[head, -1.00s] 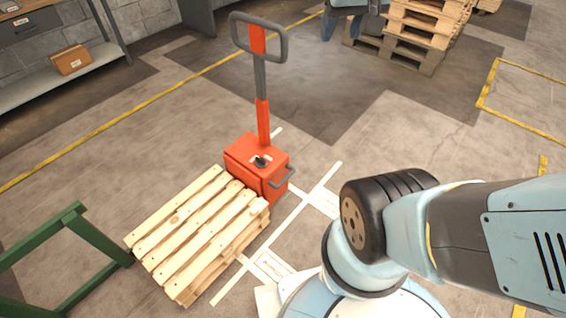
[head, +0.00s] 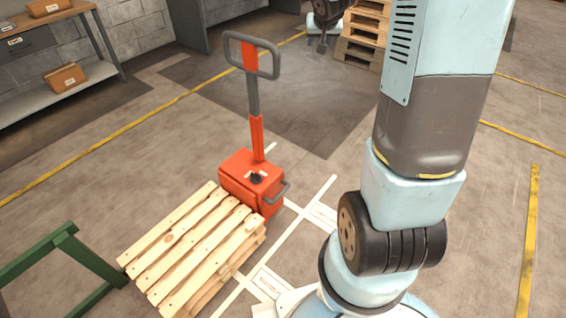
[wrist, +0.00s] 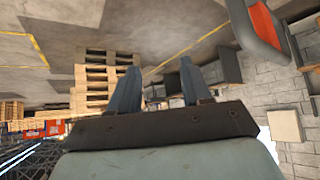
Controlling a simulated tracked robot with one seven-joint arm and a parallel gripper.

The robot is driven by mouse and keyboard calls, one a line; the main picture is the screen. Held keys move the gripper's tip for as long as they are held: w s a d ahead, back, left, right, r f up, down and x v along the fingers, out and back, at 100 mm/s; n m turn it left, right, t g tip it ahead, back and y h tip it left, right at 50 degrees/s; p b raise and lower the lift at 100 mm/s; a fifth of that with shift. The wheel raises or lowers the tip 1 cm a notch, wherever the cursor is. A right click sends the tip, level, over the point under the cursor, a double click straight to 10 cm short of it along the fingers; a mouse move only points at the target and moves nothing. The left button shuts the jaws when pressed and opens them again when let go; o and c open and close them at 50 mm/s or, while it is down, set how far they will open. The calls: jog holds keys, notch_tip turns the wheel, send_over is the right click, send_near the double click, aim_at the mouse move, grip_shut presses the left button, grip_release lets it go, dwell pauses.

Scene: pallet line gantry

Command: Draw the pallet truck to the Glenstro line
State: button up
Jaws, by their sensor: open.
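The red pallet truck (head: 250,181) stands upright on the floor, left of centre in the head view. Its red and grey tiller rises to a grey loop handle (head: 229,52). A slatted wooden pallet (head: 190,246) sits at its fork end; the forks are hidden. White floor lines (head: 302,232) with small labels run beside the truck; I cannot read the labels. My gripper (head: 322,47) is open and empty, right of the handle and apart from it. In the wrist view its fingers (wrist: 158,84) are spread, and part of the handle (wrist: 262,32) shows at upper right.
A green frame (head: 62,240) stands close to the pallet at left. A shelf (head: 60,98) with cardboard boxes lines the back wall. Stacked pallets (head: 362,40) stand at the back. Yellow lines (head: 530,235) mark the floor, and open floor lies behind the truck.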

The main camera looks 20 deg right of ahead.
jog(key=w+d+f+y, duration=0.15)
jog(key=w+f, duration=0.25)
jog(key=f, duration=0.5)
jog(key=w+d+f+m+t, duration=0.1)
jog(key=w+d+f, duration=0.25)
jog(key=f, duration=0.45)
jog(key=w+d+f+y, duration=0.1)
jog(key=w+f, duration=0.4)
jog(key=f, duration=0.4)
jog(key=m+t+y, duration=0.3)
jog(key=m+y, duration=0.4)
jog(key=y, duration=0.2)
send_near(281, 193)
jog(key=x, duration=0.7)
jog(key=f+x, duration=0.1)
jog(key=x, duration=0.2)
jog(key=shift+w+d+f, duration=0.15)
jog(key=shift+w+d, duration=0.05)
jog(key=shift+w, duration=0.15)
jog(key=shift+c, duration=0.2)
grip_shut()
